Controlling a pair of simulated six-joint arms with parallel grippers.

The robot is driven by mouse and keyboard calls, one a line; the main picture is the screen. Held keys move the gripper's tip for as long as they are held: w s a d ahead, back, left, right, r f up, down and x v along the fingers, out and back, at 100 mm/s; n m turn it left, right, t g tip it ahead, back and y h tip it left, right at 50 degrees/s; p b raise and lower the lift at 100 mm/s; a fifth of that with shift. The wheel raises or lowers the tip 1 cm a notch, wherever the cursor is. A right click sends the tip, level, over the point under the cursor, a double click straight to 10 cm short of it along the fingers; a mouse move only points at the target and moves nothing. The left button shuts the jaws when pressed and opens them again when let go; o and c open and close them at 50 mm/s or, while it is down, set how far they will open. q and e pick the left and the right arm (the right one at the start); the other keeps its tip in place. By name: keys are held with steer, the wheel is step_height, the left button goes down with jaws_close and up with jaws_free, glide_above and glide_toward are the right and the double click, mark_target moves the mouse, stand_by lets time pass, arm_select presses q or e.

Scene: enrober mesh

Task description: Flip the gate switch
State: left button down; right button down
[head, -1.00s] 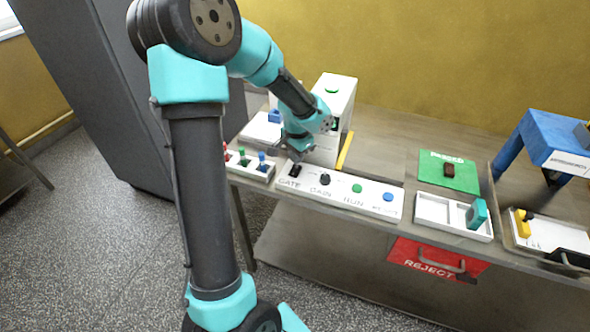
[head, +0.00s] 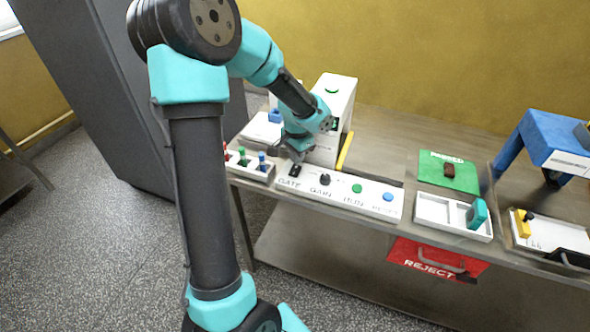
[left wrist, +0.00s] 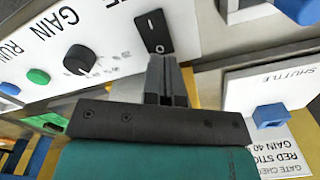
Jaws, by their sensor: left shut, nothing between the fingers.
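The gate switch (head: 294,171) is a small black plate with a lever, at the left end of the white control panel (head: 340,197), above the word GATE. In the left wrist view the switch (left wrist: 153,32) lies just beyond my fingertips, with a small light-coloured lever on its black plate. My left gripper (head: 295,156) is shut and empty, close to the switch; its fingers (left wrist: 162,62) point at the plate. I cannot tell whether they touch it. My right gripper is not in view.
Beside the switch are a black GAIN knob (head: 324,180), a green RUN button (head: 357,188) and a blue button (head: 388,196). A white box (head: 338,95) stands behind. A white rack (head: 249,166) with coloured sticks is on the left. A blue SHUTTLE control (left wrist: 270,115) shows in the left wrist view.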

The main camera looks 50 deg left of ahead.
mark_target(296, 167)
arm_select(q)
steer(key=shift+f, duration=1.3)
stand_by(1.3)
steer(key=shift+r, duration=3.55)
steer(key=shift+f, duration=0.1)
